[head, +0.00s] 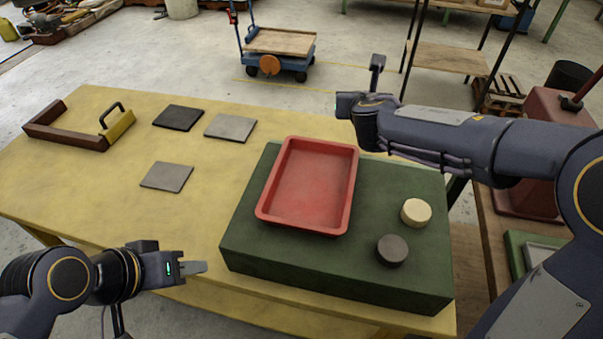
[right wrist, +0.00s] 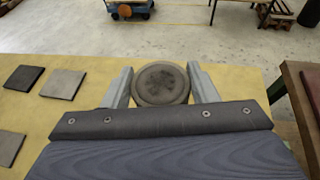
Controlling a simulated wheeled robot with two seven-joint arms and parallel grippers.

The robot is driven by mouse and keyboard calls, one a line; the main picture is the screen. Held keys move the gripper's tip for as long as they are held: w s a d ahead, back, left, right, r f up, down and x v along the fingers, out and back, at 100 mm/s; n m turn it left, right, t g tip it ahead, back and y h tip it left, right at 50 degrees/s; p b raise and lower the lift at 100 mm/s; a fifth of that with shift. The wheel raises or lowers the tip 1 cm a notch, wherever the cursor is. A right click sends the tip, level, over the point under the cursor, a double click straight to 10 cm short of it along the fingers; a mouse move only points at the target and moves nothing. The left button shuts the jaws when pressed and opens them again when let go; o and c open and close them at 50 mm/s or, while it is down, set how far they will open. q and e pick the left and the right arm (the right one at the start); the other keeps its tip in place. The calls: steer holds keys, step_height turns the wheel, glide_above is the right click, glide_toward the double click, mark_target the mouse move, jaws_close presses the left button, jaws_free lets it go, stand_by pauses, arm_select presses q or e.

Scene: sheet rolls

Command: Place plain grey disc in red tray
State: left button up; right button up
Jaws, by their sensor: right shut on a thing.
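The red tray (head: 310,185) lies empty on the green block (head: 240,230). A dark grey disc (head: 392,250) and a cream disc (head: 416,212) lie on the block, right of the tray. In the right wrist view, my right gripper (right wrist: 160,70) is shut on a round grey-brown disc (right wrist: 161,86) with a darker, mottled centre. In the head view the right gripper is above the tray's far right side, and its held disc cannot be made out. My left gripper (head: 195,267) is at the table's front edge, left of the block; its finger gap does not show.
A dark tile (head: 178,118) and two grey tiles (head: 230,127) (head: 167,177) lie flat on the yellow table (head: 110,215). A brown open holder with a handle (head: 80,128) is at far left. The table between tiles and block is clear. A blue cart (head: 280,45) stands beyond.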

steer(key=s+a+b, duration=0.1)
steer(key=s+a, duration=0.4)
steer(key=s, duration=0.7)
steer(key=s+a+b, duration=0.1)
steer(key=s+a, duration=0.3)
steer(key=s, duration=0.7)
steer(key=b, duration=0.1)
glide_above(314, 178)
steer(key=f, duration=0.6)
steer(key=s+f, duration=0.1)
steer(key=f, duration=0.2)
steer(key=shift+w+d+f, duration=0.1)
steer(key=shift+w+f, duration=0.15)
steer(key=shift+f, duration=0.05)
steer(key=shift+w+f+b, duration=0.15)
steer(key=shift+f, duration=0.75)
steer(key=shift+w+f+b, duration=0.1)
steer(key=shift+f+b, duration=0.05)
steer(key=shift+f, duration=0.7)
